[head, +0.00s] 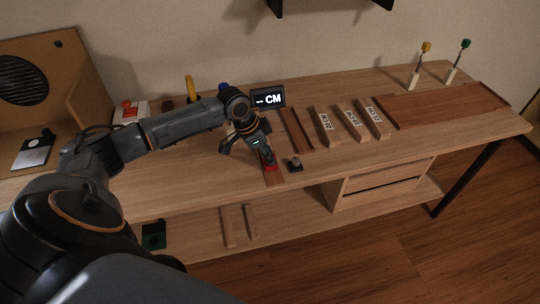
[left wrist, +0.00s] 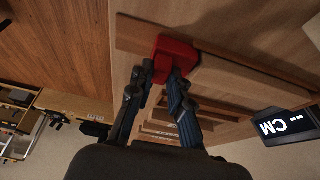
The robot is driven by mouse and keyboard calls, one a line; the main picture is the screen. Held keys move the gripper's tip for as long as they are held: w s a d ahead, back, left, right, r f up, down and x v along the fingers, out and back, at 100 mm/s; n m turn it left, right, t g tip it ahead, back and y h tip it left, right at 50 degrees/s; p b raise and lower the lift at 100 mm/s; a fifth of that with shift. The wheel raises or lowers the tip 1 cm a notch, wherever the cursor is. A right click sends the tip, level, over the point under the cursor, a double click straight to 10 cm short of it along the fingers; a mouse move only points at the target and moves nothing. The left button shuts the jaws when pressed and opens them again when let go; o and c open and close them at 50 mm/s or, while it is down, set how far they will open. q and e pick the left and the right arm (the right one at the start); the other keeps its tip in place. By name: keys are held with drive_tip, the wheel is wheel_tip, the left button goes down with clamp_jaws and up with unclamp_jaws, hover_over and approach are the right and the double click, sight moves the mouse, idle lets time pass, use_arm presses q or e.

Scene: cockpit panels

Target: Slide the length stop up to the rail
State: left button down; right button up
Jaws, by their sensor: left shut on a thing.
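The red length stop (head: 270,165) sits on a narrow brown wooden strip (head: 273,179) near the front edge of the bench. My left gripper (head: 266,156) reaches down over the stop and is shut on it. In the left wrist view the red stop (left wrist: 177,51) is at the fingertips of my left gripper (left wrist: 164,75), above the brown strip (left wrist: 140,35). Another brown strip, with a raised edge (head: 296,130), lies to the right. I cannot tell which piece is the rail. My right gripper is not in view.
A small display (head: 268,97) reading "-- CM" stands behind the gripper. A dark knob (head: 294,164) is close right of the stop. Several labelled wooden blocks (head: 351,122) and a brown tray (head: 440,104) lie further right. A wooden speaker-like box (head: 50,70) stands left.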

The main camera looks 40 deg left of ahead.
use_arm(q)
drive_tip(key=shift+w+a+f, duration=0.15)
drive_tip(key=shift+w+a, duration=0.4)
drive_tip(key=shift+a, duration=0.15)
drive_tip(key=shift+s+d, duration=0.1)
drive_tip(key=shift+d, duration=0.05)
drive_tip(key=c, duration=1.2)
unclamp_jaws()
drive_tip(key=shift+s+d+r, duration=0.2)
drive_tip(key=shift+d+r, duration=0.05)
drive_tip(key=shift+w+a+f, duration=0.1)
drive_tip(key=v, duration=1.2)
